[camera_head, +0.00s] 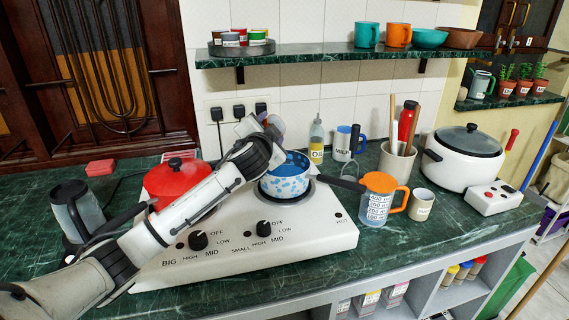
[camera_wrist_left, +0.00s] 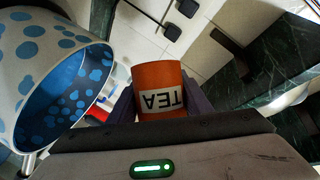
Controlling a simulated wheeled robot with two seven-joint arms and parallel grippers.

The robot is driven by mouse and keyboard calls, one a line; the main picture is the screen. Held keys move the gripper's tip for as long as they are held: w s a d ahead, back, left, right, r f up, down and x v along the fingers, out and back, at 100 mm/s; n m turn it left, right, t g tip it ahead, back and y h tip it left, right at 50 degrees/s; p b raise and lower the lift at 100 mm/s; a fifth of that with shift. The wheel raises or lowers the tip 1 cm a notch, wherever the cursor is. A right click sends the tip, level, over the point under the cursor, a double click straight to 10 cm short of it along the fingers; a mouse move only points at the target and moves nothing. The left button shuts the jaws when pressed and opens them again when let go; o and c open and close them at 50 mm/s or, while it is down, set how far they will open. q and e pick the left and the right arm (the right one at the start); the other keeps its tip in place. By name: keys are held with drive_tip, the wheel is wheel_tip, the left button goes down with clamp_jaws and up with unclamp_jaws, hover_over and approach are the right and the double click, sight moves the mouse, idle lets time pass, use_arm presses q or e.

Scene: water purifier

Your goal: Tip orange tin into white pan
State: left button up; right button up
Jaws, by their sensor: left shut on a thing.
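The white pan with blue spots (camera_head: 285,184) sits on the right-hand burner of the stove, its dark handle pointing right. It also shows, open side visible, at the left of the left wrist view (camera_wrist_left: 28,62). The orange tin (camera_wrist_left: 158,78), labelled TEA, is between the fingers of my left gripper (camera_wrist_left: 158,100), which is shut on it. In the head view my left gripper (camera_head: 268,130) is raised just above and behind the pan's left rim; the tin cannot be made out there. The tin's opening and contents are hidden. My right gripper is not in view.
A red lidded pot (camera_head: 172,177) stands on the left burner, partly behind my left arm. An orange-handled measuring jug (camera_head: 378,197) stands right of the pan, near its handle. An oil bottle (camera_head: 316,140) and white-blue milk jug (camera_head: 345,145) stand behind. The green shelf (camera_head: 300,57) hangs above.

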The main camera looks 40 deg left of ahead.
use_arm(q)
drive_tip(key=shift+r+m+t+y+b, duration=0.4)
drive_tip(key=shift+r+m+b, duration=0.35)
drive_tip(key=shift+m, duration=0.35)
idle(2.8)
drive_tip(key=shift+d+r+m+t+b, duration=0.15)
drive_tip(key=shift+r+m+t+b, duration=0.2)
drive_tip(key=shift+m, duration=0.45)
idle(1.9)
drive_tip(key=shift+d+f+m+y+b, duration=0.15)
drive_tip(key=shift+m+y+b, duration=0.15)
drive_tip(key=shift+m+b, duration=0.2)
idle(0.9)
